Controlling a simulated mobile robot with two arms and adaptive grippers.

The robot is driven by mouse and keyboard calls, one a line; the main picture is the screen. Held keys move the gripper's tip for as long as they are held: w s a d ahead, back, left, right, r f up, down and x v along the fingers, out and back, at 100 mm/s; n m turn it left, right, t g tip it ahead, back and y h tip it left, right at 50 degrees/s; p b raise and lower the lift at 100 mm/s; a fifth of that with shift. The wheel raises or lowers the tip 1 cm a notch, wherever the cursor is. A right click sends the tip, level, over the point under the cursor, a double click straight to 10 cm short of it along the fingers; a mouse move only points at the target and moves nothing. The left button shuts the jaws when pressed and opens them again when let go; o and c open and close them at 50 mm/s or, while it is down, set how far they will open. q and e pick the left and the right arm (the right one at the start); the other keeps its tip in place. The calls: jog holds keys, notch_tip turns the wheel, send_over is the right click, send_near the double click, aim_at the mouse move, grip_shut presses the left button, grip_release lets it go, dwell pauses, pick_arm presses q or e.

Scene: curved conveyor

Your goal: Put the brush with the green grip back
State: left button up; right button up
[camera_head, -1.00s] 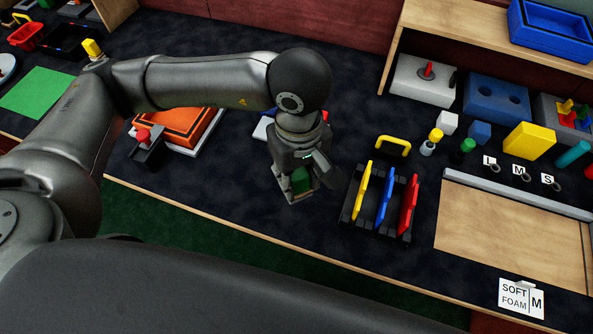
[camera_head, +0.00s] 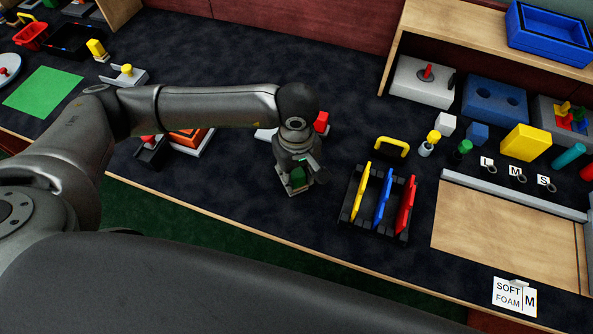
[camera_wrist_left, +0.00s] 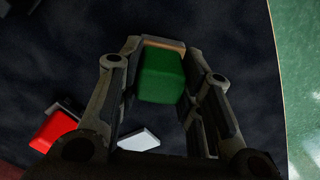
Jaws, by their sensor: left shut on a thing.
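The brush with the green grip (camera_wrist_left: 162,76) sits between the fingers of my left gripper in the left wrist view, with a strip of light wood along its far edge. My left gripper (camera_head: 300,180) is shut on it, low over the dark bench near the front edge and left of the black rack. The green grip also shows in the head view (camera_head: 298,178), partly covered by the gripper. I cannot tell whether the brush touches the bench. My right gripper is not in view.
A black rack (camera_head: 352,228) holds yellow, blue and red upright pieces to the right. A red block (camera_head: 321,121) and a white piece (camera_wrist_left: 139,140) lie near the gripper. A green mat (camera_head: 43,92) lies far left. A wooden board (camera_head: 490,235) lies at the right.

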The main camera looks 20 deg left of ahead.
aim_at(296, 172)
pick_arm(q)
jog(key=shift+f+b, duration=0.2)
jog(key=shift+b, duration=0.1)
jog(key=o, duration=1)
jog(key=shift+r, duration=0.1)
jog(key=shift+r+p, duration=0.2)
jog(key=shift+p, duration=0.1)
notch_tip(296, 172, up, 12)
jog(key=b, duration=0.1)
jog(key=shift+b, duration=0.35)
